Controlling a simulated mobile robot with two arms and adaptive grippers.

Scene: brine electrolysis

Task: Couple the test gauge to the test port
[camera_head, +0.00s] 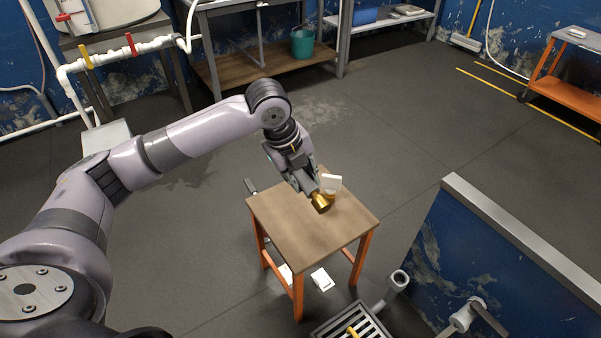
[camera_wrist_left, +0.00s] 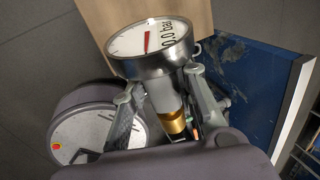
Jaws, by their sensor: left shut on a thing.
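The test gauge is in my left gripper (camera_head: 312,192). Its white dial with a red needle, marked "0.0 bar", and its metal case fill the upper middle of the left wrist view (camera_wrist_left: 150,45). In the head view the gauge's brass end (camera_head: 321,202) and a pale part of it show above the small table. In the left wrist view the fingers of my left gripper (camera_wrist_left: 165,105) close around the gauge's neck, with a brass collar below. I cannot tell for certain which fitting is the test port. My right gripper is out of view.
A small wooden table (camera_head: 300,235) with orange legs stands below the gripper. A blue wall with a metal top (camera_head: 520,235), a grate (camera_head: 340,328), a grey pipe end (camera_head: 398,278) and a fitting (camera_head: 466,314) are at the lower right. White pipework (camera_head: 110,56) runs upper left. The middle floor is clear.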

